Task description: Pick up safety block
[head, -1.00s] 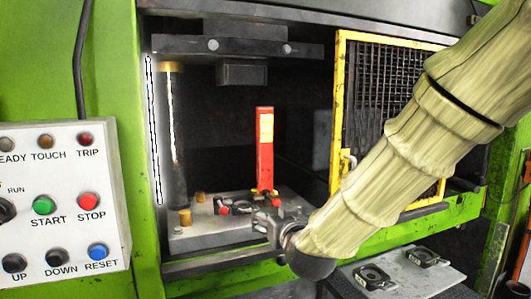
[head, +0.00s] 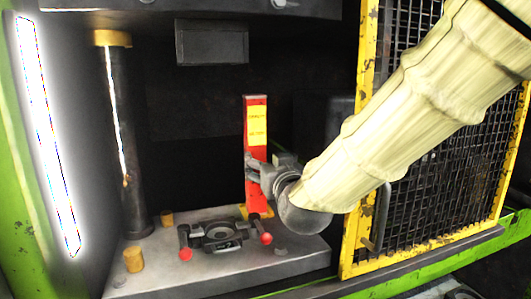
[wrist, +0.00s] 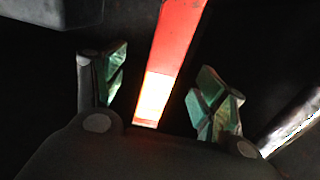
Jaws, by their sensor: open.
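The safety block (head: 257,112) is a tall red upright bar with a yellow label, standing on the press bed. My gripper (head: 253,168) is at its lower half in the head view, partly in front of it. In the wrist view the red block (wrist: 176,40) runs between the two open fingers (wrist: 160,95), with its bright label low in the picture. Dark gaps show on both sides, so the fingers appear apart from it. The block's lower part is partly hidden by my gripper and wrist.
A die with red-knobbed handles (head: 222,236) lies on the grey bed (head: 175,262) just left of the block. A dark column (head: 117,140) stands at left. The ram (head: 212,42) hangs above. A yellow-framed mesh guard (head: 362,110) is at right, close to my arm.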

